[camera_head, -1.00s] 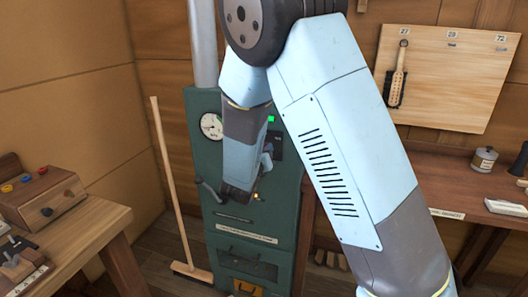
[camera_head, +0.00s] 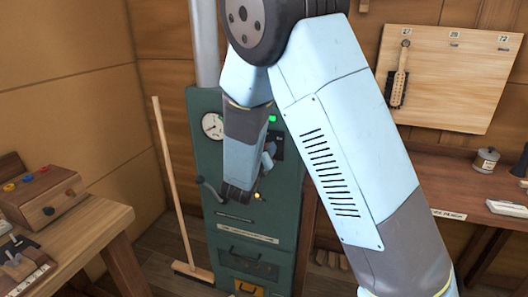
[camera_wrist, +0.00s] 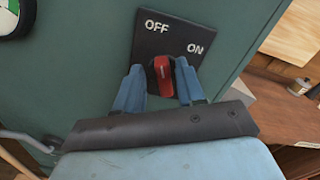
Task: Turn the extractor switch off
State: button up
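The extractor is a tall green cabinet (camera_head: 285,200) with a lit green lamp (camera_head: 272,118) in the head view. Its black switch plate (camera_wrist: 150,40), marked OFF at upper left and ON at right, shows in the wrist view. The red switch lever (camera_wrist: 163,72) stands on the plate, its lower part between my fingers. My gripper (camera_wrist: 160,80) is open, with one blue finger on each side of the lever. The right finger is close to the lever; I cannot tell if it touches. In the head view my gripper (camera_head: 269,154) is at the plate, partly hidden by my arm.
A round gauge (camera_head: 212,126) and a grey handle (camera_head: 210,190) are on the cabinet to the left. A broom (camera_head: 168,185) leans left of it. A wooden bench (camera_head: 85,230) is at left; a shelf with a tin (camera_head: 485,160) is at right.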

jog(key=v, duration=1.3)
jog(key=shift+s+a, duration=0.1)
jog(key=shift+s, duration=0.3)
jog(key=s+d+r+m+g+h, duration=0.1)
jog(key=s+d+r+m+g, duration=0.2)
jog(key=d+m, duration=0.45)
jog(key=s+d+r+m+g+h, duration=0.1)
jog(key=s+d+m+g, duration=0.2)
jog(key=d+m+g, duration=0.45)
jog(key=s+d+r+m+g+h, duration=0.1)
jog(key=s+d+r+m+g, duration=0.3)
jog(key=d, duration=0.6)
jog(key=s+r+m+t+y, duration=0.1)
jog(key=s+r+m+y, duration=0.1)
jog(key=m, duration=0.4)
jog(key=s+r+m+t+y, duration=0.1)
jog(key=s+r+m+y, duration=0.1)
jog(key=s+m+y, duration=0.2)
jog(key=s+d+r+m+t+y, duration=0.1)
jog(key=s+r+m+y, duration=0.2)
jog(key=s+m, duration=0.2)
jog(key=shift+m, duration=1.6)
